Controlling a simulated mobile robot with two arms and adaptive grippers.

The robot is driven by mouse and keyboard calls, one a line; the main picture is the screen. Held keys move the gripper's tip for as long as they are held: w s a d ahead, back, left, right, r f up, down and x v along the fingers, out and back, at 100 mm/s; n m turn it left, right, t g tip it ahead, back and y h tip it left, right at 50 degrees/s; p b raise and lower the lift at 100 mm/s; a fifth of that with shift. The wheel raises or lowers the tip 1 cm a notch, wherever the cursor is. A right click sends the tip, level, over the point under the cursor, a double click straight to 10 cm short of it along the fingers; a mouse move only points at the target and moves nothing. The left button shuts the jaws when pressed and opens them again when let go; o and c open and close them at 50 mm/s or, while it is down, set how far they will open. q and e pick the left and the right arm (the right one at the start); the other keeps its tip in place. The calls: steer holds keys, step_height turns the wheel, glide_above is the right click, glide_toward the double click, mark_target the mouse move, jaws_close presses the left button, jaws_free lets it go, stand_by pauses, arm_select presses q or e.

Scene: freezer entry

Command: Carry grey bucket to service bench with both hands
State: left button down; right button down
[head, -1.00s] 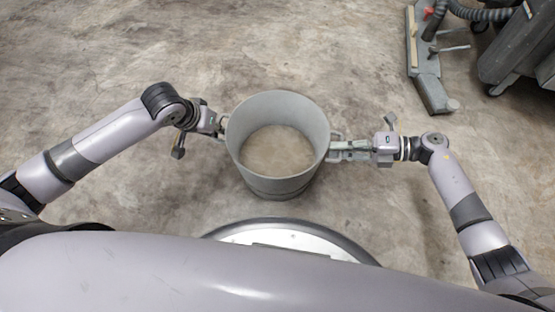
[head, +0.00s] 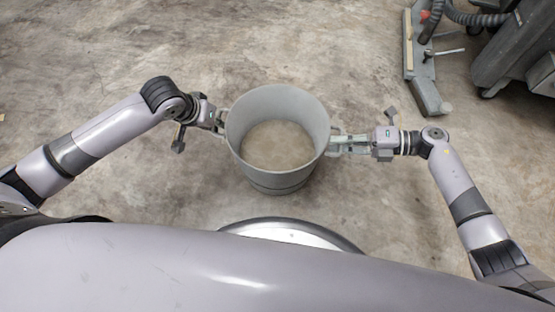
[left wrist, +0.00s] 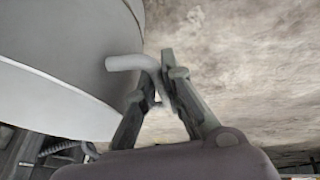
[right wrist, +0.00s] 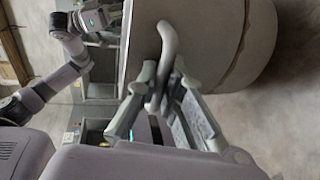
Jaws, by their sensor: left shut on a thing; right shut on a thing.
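The grey bucket (head: 276,183) is held upright between my two arms in the middle of the head view. It has a handle on each side, and its inside looks empty. My left gripper (head: 219,120) is shut on the bucket's left handle. The left wrist view shows its fingers closed around the bent handle (left wrist: 125,62) beside the bucket wall (left wrist: 65,45). My right gripper (head: 338,145) is shut on the right handle. The right wrist view shows the handle (right wrist: 167,45) between its fingers. No service bench can be made out for certain.
A grey wheeled machine (head: 518,50) with a dark hose (head: 472,17) stands at the top right of the head view, beside a floor tool (head: 424,85). The concrete floor (head: 300,45) ahead of the bucket is clear.

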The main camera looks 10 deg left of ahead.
arm_select(q)
steer(key=shift+w+r, duration=0.1)
steer(key=shift+r, duration=0.1)
arm_select(e)
steer(key=shift+w+r, duration=0.1)
steer(key=shift+r, duration=0.2)
